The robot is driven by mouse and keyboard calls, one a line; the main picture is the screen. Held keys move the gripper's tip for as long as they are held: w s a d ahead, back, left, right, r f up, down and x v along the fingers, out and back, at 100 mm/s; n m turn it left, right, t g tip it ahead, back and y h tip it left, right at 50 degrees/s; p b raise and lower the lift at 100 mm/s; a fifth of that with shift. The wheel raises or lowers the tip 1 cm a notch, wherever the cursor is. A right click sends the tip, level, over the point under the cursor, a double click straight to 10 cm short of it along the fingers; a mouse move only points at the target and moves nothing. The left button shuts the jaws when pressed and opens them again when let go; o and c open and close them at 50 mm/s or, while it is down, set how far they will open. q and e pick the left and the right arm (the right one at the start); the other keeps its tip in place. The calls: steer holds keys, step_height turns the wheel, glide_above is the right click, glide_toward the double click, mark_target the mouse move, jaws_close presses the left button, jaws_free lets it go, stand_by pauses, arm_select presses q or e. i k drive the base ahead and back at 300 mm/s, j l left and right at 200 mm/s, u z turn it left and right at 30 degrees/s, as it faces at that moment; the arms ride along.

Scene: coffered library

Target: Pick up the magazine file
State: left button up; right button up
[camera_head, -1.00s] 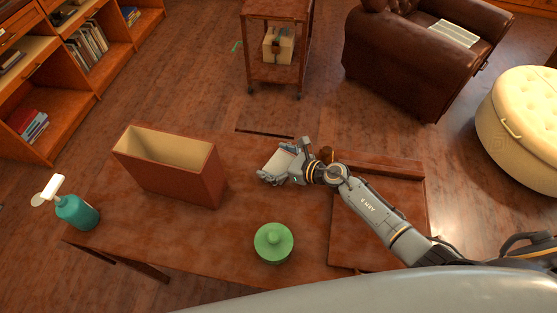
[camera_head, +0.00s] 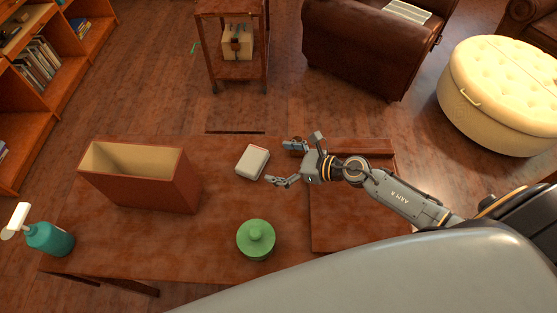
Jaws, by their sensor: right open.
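The magazine file (camera_head: 150,190) is a reddish-brown open-topped box with a cream inside. It stands upright on the left part of the wooden table (camera_head: 190,240). My right gripper (camera_head: 277,163) is open over the table's right half, with its fingers pointing left. It is well to the right of the magazine file and apart from it. A small white-topped box (camera_head: 252,161) lies on the table just left of my right fingertips, and no finger closes on it. My left gripper is out of view.
A teal pump bottle (camera_head: 48,238) stands at the table's left end, near the magazine file. A green lidded jar (camera_head: 256,239) stands near the front middle. A raised wooden panel (camera_head: 340,215) lies at the right. Table surface between file and jar is clear.

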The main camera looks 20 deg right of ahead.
mark_target(146, 180)
steer(key=k+l, duration=0.35)
steer(key=l, duration=0.2)
steer(key=k+l, duration=0.35)
steer(key=l, duration=0.15)
steer(key=k+l, duration=0.35)
steer(key=l, duration=0.2)
